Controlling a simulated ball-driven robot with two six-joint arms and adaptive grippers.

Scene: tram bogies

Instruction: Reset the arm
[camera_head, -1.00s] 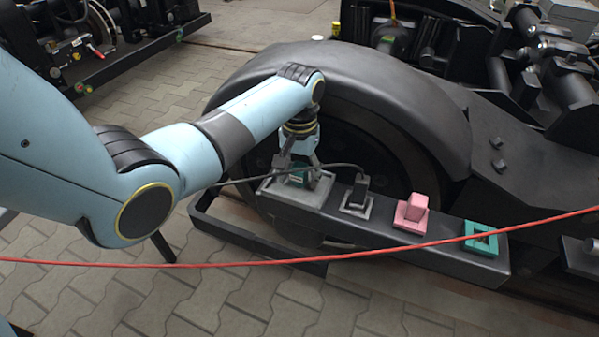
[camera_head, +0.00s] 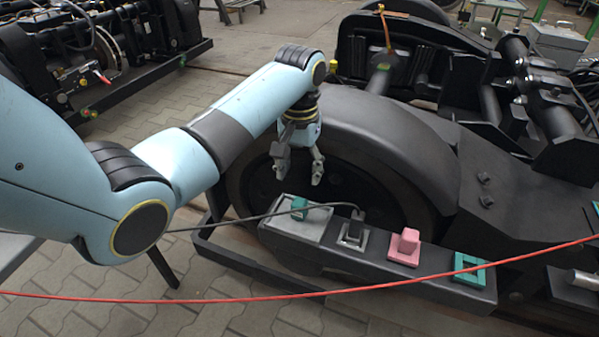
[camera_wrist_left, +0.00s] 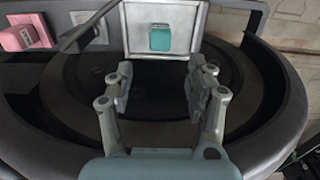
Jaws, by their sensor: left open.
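My left gripper (camera_head: 299,166) is open and empty in the head view, its fingers pointing down above the black beam. Below it, a teal block (camera_head: 299,207) sits on a grey plate (camera_head: 284,226) at the left end of the beam, apart from the fingers. In the left wrist view the open fingers (camera_wrist_left: 158,92) frame the dark wheel area, and the teal block (camera_wrist_left: 160,38) shows beyond them on its pale plate. My right gripper is not in view.
A red cable (camera_head: 236,301) crosses in front. A curved black fender (camera_head: 390,130) rises behind the gripper.

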